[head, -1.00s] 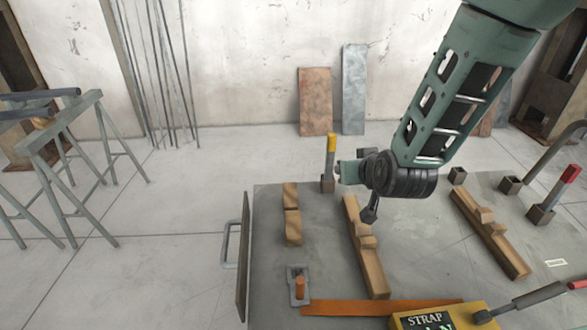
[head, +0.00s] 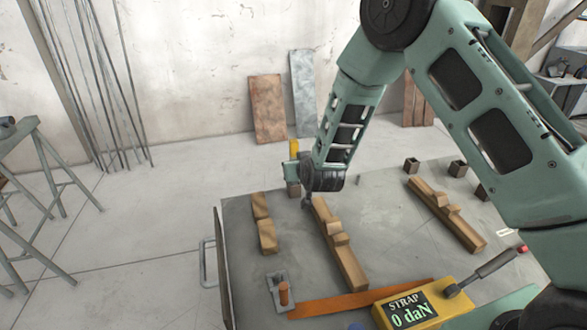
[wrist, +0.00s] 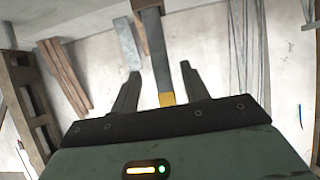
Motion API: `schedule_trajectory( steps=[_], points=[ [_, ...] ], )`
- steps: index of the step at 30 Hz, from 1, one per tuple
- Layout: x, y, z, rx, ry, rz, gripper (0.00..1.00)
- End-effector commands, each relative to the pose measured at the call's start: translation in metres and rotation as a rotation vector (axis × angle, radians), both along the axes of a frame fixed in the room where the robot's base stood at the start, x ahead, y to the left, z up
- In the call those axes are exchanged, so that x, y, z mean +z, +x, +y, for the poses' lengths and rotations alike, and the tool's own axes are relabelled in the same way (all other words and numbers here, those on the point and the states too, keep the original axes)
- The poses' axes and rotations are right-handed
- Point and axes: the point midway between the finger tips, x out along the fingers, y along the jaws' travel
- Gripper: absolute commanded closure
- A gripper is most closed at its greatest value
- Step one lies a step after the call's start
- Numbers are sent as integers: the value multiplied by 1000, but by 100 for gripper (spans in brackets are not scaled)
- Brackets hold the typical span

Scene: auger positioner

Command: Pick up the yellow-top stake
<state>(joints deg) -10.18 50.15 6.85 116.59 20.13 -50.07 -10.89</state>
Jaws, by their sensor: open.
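The yellow-top stake (head: 293,147) stands upright in a small dark socket (head: 293,189) at the back left corner of the table. My gripper (head: 291,170) is at the stake's shaft, below the yellow top, and partly hides it in the head view. In the wrist view the grey shaft of the stake (wrist: 157,55) runs between the two fingers of my gripper (wrist: 160,70), with gaps on both sides. The yellow end shows close to the palm. The fingers are open; contact is not visible.
Wooden blocks (head: 264,236) and a long wooden beam (head: 340,250) lie on the table (head: 390,235). An orange strap (head: 345,300) leads to a yellow strap box (head: 425,306) at the front. Empty sockets (head: 411,165) stand at the back right. Metal trestles (head: 60,185) stand at left.

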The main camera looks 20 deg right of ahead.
Motion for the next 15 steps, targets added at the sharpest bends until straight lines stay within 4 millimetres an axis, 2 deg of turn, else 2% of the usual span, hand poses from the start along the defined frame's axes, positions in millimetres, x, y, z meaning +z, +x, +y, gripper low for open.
schedule_trajectory(
  steps=[5,12,15],
  points=[
    [-5,11,0,0,0,1,55],
    [-21,41,2,-1,0,0,55],
    [-25,48,2,-1,0,1,55]
  ],
)
